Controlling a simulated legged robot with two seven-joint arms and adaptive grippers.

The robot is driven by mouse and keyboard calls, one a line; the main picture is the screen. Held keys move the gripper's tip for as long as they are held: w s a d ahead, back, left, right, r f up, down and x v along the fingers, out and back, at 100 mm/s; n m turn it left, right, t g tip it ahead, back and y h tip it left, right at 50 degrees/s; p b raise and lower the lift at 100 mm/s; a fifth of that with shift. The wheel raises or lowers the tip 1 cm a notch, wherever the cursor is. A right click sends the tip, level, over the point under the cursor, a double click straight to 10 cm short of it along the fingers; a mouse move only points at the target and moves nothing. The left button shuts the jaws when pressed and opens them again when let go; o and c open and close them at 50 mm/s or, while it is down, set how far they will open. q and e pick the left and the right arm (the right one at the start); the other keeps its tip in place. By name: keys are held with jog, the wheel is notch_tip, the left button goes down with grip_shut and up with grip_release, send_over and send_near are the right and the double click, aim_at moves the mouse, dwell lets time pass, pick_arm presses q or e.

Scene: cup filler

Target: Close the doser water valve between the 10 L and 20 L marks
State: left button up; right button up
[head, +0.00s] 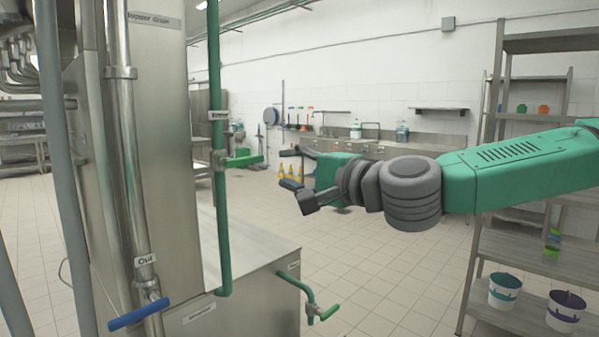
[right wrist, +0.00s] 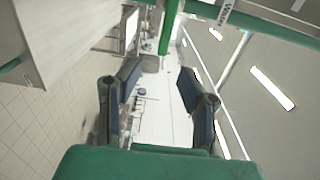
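A green valve handle (head: 243,161) sticks out to the right from a vertical green pipe (head: 215,70) beside the steel machine. A small label (head: 219,115) is on the pipe above the handle; its print is too small to read here. My right gripper (head: 287,168) is open and empty, to the right of the handle, with its fingers pointing left toward it and a gap between. In the right wrist view, my open fingers (right wrist: 158,88) show with nothing between them, and a label reading "Water" (right wrist: 226,12) is at the top. No litre marks are visible. My left gripper is out of view.
A blue handle (head: 139,313) sits on the steel pipe labelled "Out". A lower green valve (head: 329,312) projects from the steel box (head: 240,280). A shelf with buckets (head: 503,291) stands at right. The tiled floor between is clear.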

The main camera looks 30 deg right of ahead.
jog(key=shift+v, duration=1.2)
jog(key=shift+f, duration=0.1)
jog(key=s+a+f+n+g+h, duration=0.1)
jog(key=s+a+f+n+g, duration=0.15)
jog(key=f, duration=0.85)
jog(key=s+a+f+n+g, duration=0.1)
jog(key=s+f+n+g, duration=0.15)
jog(key=f, duration=0.85)
jog(key=s+a+f+n+g+h, duration=0.1)
jog(key=s+a+f+g, duration=0.15)
jog(key=f, duration=0.85)
jog(key=s+d+f+n+g+h, duration=0.2)
jog(key=s+d+f+n+g, duration=0.2)
jog(key=s+f, duration=0.7)
jog(key=s+d+f+n+g+h, duration=0.2)
jog(key=s+d+f+n+g, duration=0.2)
jog(key=s+f, duration=0.7)
jog(key=shift+s+d+n+g, duration=0.4)
jog(key=shift+s+d+g, duration=0.1)
jog(key=shift+s, duration=0.65)
